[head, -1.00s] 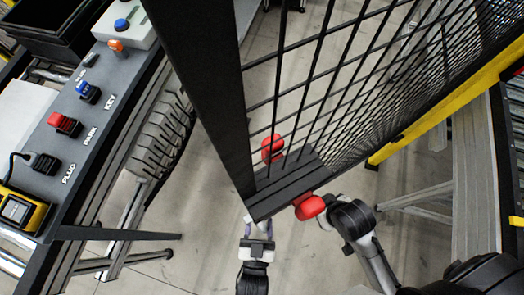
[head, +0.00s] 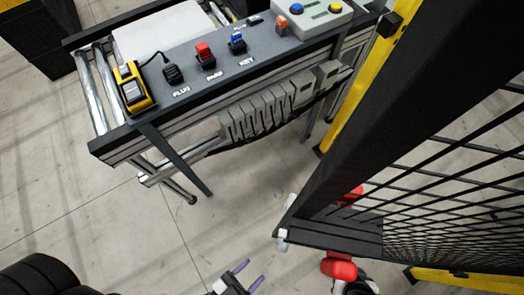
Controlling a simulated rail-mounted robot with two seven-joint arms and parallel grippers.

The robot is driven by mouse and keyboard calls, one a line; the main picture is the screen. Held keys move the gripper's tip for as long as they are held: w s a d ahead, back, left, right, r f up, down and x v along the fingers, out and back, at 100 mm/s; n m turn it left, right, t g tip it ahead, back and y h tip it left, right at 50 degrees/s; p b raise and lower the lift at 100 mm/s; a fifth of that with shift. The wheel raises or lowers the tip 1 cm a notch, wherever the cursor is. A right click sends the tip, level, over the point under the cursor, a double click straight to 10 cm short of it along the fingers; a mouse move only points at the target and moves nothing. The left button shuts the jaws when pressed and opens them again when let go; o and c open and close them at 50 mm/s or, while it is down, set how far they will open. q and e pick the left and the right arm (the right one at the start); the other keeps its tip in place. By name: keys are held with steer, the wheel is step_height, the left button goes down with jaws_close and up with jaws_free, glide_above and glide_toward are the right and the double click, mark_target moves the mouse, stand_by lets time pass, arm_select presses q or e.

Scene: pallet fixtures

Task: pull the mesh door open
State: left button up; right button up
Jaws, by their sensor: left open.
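The black mesh door (head: 450,190) fills the right side of the head view. Its thick black edge post runs down to a dark panel at the lower corner. A red handle (head: 339,267) sticks out at the near side of that panel, and another red piece shows behind it. My left gripper (head: 249,274) is at the bottom, open and empty, with its fingers pointing up and right, apart from the door. A white and black part of my right arm shows just below the red handle; its fingers are hidden, so I cannot tell whether they touch it.
A yellow post (head: 352,103) stands behind the door's edge, with floor visible between their lower ends. A workbench (head: 215,75) with rollers, plug, park and key fixtures and a yellow device (head: 133,88) is at upper left. The floor at lower left centre is clear.

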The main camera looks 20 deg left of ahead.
arm_select(q)
steer(key=shift+v, duration=1.1)
